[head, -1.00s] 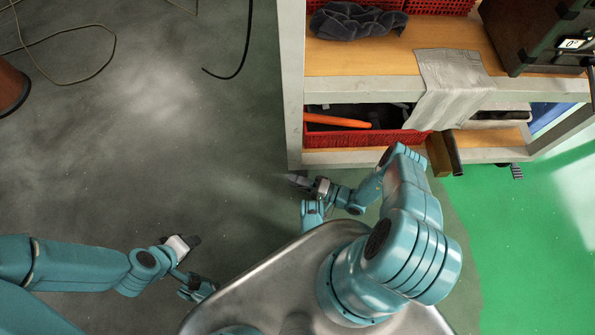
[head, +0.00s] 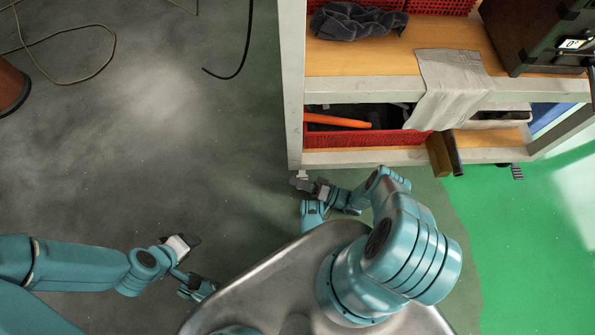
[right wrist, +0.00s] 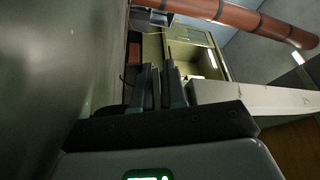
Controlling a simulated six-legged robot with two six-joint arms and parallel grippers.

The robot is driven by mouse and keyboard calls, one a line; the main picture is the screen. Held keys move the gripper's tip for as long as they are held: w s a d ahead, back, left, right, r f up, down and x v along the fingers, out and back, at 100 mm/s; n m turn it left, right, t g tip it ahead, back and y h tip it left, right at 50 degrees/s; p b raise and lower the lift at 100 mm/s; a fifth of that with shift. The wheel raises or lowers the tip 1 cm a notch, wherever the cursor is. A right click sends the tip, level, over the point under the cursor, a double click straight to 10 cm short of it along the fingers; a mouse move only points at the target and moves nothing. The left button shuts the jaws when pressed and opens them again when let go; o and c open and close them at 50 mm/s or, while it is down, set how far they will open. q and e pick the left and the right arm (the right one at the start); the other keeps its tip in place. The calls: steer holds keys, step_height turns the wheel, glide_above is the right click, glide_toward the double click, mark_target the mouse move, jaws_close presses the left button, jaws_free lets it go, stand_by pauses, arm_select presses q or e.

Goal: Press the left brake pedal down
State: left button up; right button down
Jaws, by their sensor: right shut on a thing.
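A small pale part (head: 302,174), which may belong to the left brake pedal, shows at the foot of the cart's near left post. The pedal itself is mostly hidden behind my right gripper (head: 299,184). That gripper is low beside the post, with its fingertips right by the pale part. In the right wrist view its two dark fingers (right wrist: 161,88) stand close together; what is between them cannot be made out. My left gripper (head: 194,240) is over bare floor at lower left, away from the cart; its jaw gap is unclear.
The cart's near left post (head: 292,90) stands just above my right gripper. A dark ridged pedal (head: 517,172) shows at the cart's right foot. A grey cloth (head: 450,85) hangs over the shelf edge above a red bin (head: 350,137).

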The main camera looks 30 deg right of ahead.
steer(key=c, duration=1.3)
jaws_free()
